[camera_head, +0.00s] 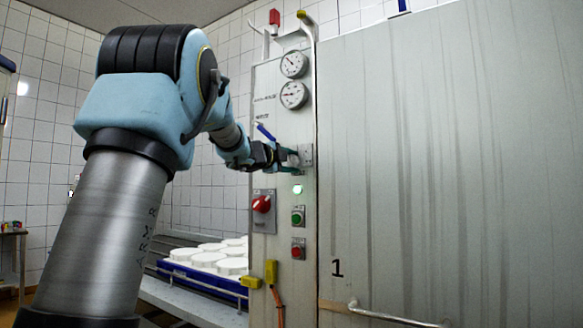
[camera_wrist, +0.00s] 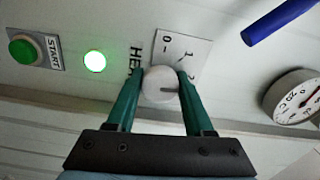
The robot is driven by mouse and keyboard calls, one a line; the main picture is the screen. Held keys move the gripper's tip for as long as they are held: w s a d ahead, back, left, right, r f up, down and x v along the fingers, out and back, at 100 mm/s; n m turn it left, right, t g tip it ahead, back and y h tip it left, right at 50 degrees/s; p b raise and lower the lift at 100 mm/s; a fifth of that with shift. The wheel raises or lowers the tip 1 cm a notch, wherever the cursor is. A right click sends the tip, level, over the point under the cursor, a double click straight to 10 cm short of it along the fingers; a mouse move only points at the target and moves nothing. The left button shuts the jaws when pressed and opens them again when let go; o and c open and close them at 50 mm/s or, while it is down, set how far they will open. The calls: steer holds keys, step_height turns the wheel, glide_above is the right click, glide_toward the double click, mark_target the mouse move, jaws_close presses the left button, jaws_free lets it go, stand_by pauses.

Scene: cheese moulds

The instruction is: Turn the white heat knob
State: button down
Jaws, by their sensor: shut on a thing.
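The white heat knob (camera_wrist: 160,86) is round with a dark pointer line, in front of a white plate marked with 0, 1 and 2 (camera_wrist: 184,48). The letters HE show beside it in the wrist view. My gripper (camera_wrist: 158,84) has its two green fingers on either side of the knob, shut on it. In the head view my gripper (camera_head: 285,157) reaches the panel at the small plate (camera_head: 306,155); the knob itself is mostly hidden there by the fingers. The pointer line slants toward the right finger in the wrist view; its exact setting I cannot tell.
A lit green lamp (camera_head: 297,189), a green START button (camera_head: 298,215), a red button (camera_head: 298,248) and a red rotary switch (camera_head: 262,204) sit below. Two gauges (camera_head: 293,95) are above. A blue lever (camera_head: 265,132) is close to my wrist. White moulds (camera_head: 208,260) lie lower left.

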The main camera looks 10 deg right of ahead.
steer(key=shift+m, duration=0.6)
steer(key=shift+c, duration=1.5)
jaws_free()
steer(key=shift+s+b, duration=0.1)
steer(key=shift+b, duration=0.2)
steer(key=b+v, duration=0.2)
steer(key=v, duration=0.8)
steer(key=shift+s+a, duration=0.25)
